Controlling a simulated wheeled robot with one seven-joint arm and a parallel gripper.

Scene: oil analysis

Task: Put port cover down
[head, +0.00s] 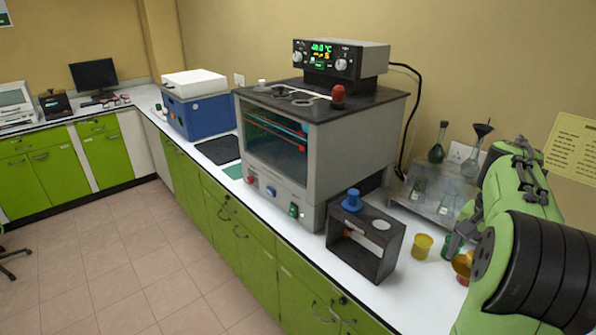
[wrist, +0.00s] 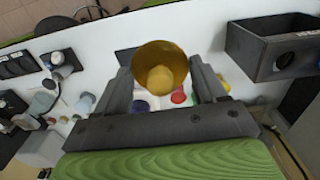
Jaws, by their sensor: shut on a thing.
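A round, hollow golden-yellow piece, which I take to be the port cover (wrist: 160,66), sits between the two grey fingers of my gripper (wrist: 163,78) in the wrist view. The fingers are shut on its sides, and I look into its open bowl shape. In the head view a golden piece (head: 462,264) shows beside my gripper at the right end of the counter, partly hidden by my arm. A separate yellow cup (head: 422,246) stands on the counter to its left. Whether the held piece touches the counter cannot be told.
A black box stand (head: 372,248) with a blue knob (head: 352,200) stands left of the yellow cup. Behind is a grey rack (head: 440,204) with glass flasks. A large grey oven-like analyser (head: 345,155) fills the middle. Bare white counter (head: 405,295) lies in front of the cup.

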